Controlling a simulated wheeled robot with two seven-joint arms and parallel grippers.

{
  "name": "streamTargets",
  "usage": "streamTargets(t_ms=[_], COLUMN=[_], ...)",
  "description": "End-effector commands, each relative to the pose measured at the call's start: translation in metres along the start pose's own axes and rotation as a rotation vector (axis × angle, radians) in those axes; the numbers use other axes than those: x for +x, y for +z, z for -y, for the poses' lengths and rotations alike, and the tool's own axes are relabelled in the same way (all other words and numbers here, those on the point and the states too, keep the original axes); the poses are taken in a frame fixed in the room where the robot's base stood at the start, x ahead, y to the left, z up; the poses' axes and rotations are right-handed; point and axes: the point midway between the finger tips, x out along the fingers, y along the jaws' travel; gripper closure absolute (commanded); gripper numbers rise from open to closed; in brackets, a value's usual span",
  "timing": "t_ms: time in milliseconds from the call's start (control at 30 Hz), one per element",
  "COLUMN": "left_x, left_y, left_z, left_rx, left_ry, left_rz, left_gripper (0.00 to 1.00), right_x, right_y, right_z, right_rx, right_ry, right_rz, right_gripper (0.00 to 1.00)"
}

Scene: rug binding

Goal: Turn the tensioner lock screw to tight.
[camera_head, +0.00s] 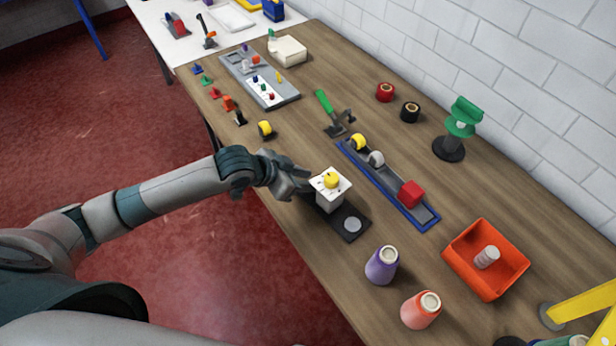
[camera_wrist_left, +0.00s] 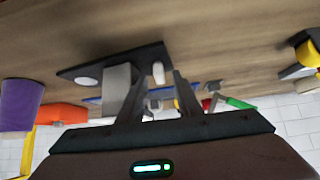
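A white block with a yellow knob (camera_head: 331,180) on its marked top face stands on a dark base plate (camera_head: 366,215), which also bears a grey disc (camera_head: 352,225). This looks like the tensioner; which part is its lock screw I cannot tell for sure. My left gripper (camera_head: 306,184) is at the left side of the block. In the left wrist view, its two fingers (camera_wrist_left: 158,98) are apart, with a small pale peg (camera_wrist_left: 158,72) just beyond their tips and the grey side of the block (camera_wrist_left: 118,88) partly behind one finger. My right gripper is not in view.
A blue-edged tray (camera_head: 395,189) with a red block lies right of the tensioner. Purple (camera_head: 382,265) and orange (camera_head: 420,310) spools stand in front, near an orange bin (camera_head: 486,259). A green-handled tool (camera_head: 334,114) lies behind. The table's left edge is close to my arm.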

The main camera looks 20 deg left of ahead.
Motion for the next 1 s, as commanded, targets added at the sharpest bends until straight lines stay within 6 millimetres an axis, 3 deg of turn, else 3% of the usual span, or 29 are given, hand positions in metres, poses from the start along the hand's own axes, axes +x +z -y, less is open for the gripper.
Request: streamTargets(t_ms=[367, 500, 1000], left_x=[0.0040, 0.0039, 0.0042], left_y=[0.0004, 0.0004, 0.0005], left_z=[-0.0001, -0.0001, 0.0015], left_rx=[0.000, 0.000, 0.035], left_ry=[0.000, 0.000, 0.035], left_rz=[0.000, 0.000, 0.001], left_gripper=[0.69, 1.00, 1.00], right_x=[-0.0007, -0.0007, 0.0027], right_y=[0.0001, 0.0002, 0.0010], right_z=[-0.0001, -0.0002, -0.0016], right_rx=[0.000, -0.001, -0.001], right_ry=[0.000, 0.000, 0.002], right_rz=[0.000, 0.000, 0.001], right_gripper=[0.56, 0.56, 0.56])
